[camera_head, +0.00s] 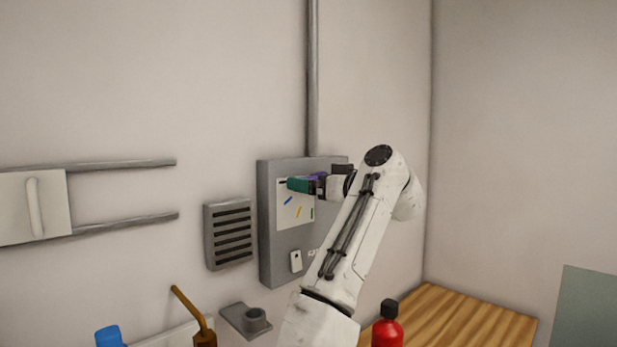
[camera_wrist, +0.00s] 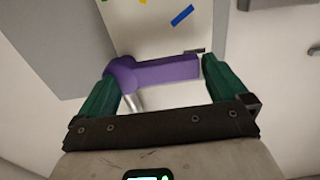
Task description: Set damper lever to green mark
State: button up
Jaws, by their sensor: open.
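The purple damper lever (camera_wrist: 165,71) lies between the two green fingers of my open gripper (camera_wrist: 160,74) in the wrist view. Its round hub is near the left finger and its bar points to the right finger; I cannot tell whether either touches it. A green mark (camera_wrist: 143,2), partly cut off, shows on the white plate (camera_wrist: 150,35) at the top edge, away from the lever. In the head view the green mark (camera_head: 311,213) is at the plate's lower right. My gripper (camera_head: 303,185) is over the plate's upper part and mostly hides the lever.
A blue mark (camera_head: 288,201) and a yellow mark (camera_head: 297,212) are also on the plate. The grey box (camera_head: 280,262) carries a small white switch (camera_head: 296,261). A slotted vent (camera_head: 230,235) is to its left. A red bottle (camera_head: 387,332) stands below on the wooden top (camera_head: 460,320).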

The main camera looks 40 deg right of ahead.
jog(key=shift+w, duration=1)
jog(key=c, duration=1.1)
jog(key=shift+f, duration=0.1)
